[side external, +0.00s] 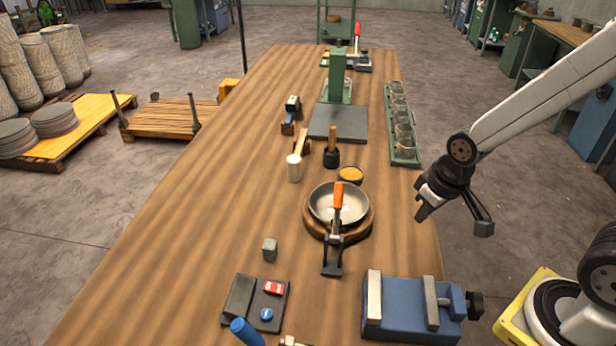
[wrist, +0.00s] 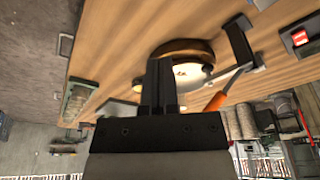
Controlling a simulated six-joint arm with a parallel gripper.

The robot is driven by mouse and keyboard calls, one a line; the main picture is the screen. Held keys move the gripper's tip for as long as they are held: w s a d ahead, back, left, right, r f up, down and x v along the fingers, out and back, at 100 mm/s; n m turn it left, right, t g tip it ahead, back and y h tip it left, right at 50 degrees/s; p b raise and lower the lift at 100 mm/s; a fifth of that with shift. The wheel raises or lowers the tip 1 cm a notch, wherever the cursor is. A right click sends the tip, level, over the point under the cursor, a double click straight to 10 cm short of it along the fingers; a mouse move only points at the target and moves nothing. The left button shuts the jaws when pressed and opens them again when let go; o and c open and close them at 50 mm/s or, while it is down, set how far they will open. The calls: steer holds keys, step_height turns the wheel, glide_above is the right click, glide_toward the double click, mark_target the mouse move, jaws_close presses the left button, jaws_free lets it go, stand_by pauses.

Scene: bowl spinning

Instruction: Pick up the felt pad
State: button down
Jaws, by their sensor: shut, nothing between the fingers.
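My gripper (wrist: 160,72) is shut, with its two dark fingers together and empty in the wrist view. In the side view my gripper (side external: 483,228) hangs in the air off the right side of the bench, apart from everything. No thing is plainly a felt pad. A flat dark grey square (side external: 342,124) lies on the bench in front of the green press; I cannot tell if it is felt or metal. A metal bowl (side external: 325,204) sits on a round wooden block (side external: 364,226). The fingers cover part of the bowl in the wrist view.
An orange-handled tool (side external: 338,196) crosses the bowl from a black stand (side external: 332,266). A blue vise (side external: 400,310) stands at the front right. A green tray (side external: 404,150) of cups lines the right edge. A mallet (side external: 295,168) lies mid-bench. The left side is clear.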

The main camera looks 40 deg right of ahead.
mark_target(269, 244)
steer(key=shift+c, duration=1)
jaws_free()
steer(key=shift+r, duration=0.15)
steer(key=shift+w+v, duration=0.55)
steer(key=shift+v, duration=1.85)
steer(key=w+a+n, duration=0.1)
steer(key=w+a, duration=0.2)
steer(key=w, duration=0.1)
steer(key=w+a+r+n, duration=0.1)
steer(key=w+a+n, duration=0.1)
steer(key=w+a, duration=0.1)
steer(key=w+a+r+n+g, duration=0.1)
steer(key=w+a, duration=0.2)
steer(key=w, duration=0.2)
steer(key=shift+w+a+n, duration=0.2)
steer(key=shift+w+n, duration=0.1)
steer(key=shift+w, duration=0.05)
steer(key=w+a+f+n+g, duration=0.2)
steer(key=w+a+n, duration=0.35)
steer(key=a, duration=0.75)
steer(key=shift+m, duration=0.55)
steer(key=shift+w+f, duration=0.25)
steer(key=shift+f, duration=1.8)
steer(key=shift+w+f, duration=0.2)
steer(key=shift+f, duration=1.8)
steer(key=shift+w+f, duration=0.25)
steer(key=shift+f, duration=1.8)
